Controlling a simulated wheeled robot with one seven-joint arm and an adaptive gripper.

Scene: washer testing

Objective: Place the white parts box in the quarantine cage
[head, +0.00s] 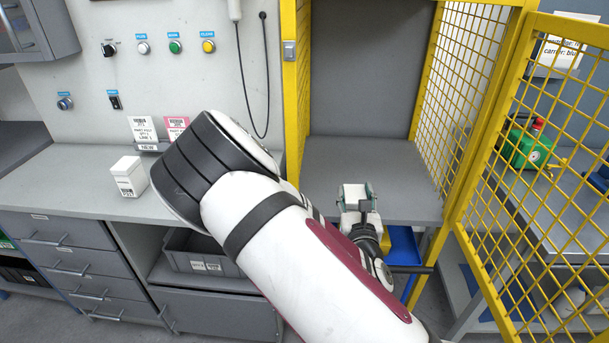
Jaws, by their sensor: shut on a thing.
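My gripper (359,205) is at the front of the open yellow quarantine cage (291,90), over the front part of its grey shelf (318,180). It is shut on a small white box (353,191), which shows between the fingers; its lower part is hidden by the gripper. I cannot tell whether the held box touches the shelf. Another white box (129,178) with a printed label stands upright on the grey counter to the left, away from my gripper.
The cage's mesh door (540,150) stands open at the right. The shelf behind the held box is bare. A grey bin (200,258) sits under the counter, and a blue bin (404,255) below the cage. Label cards (143,130) stand on the counter.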

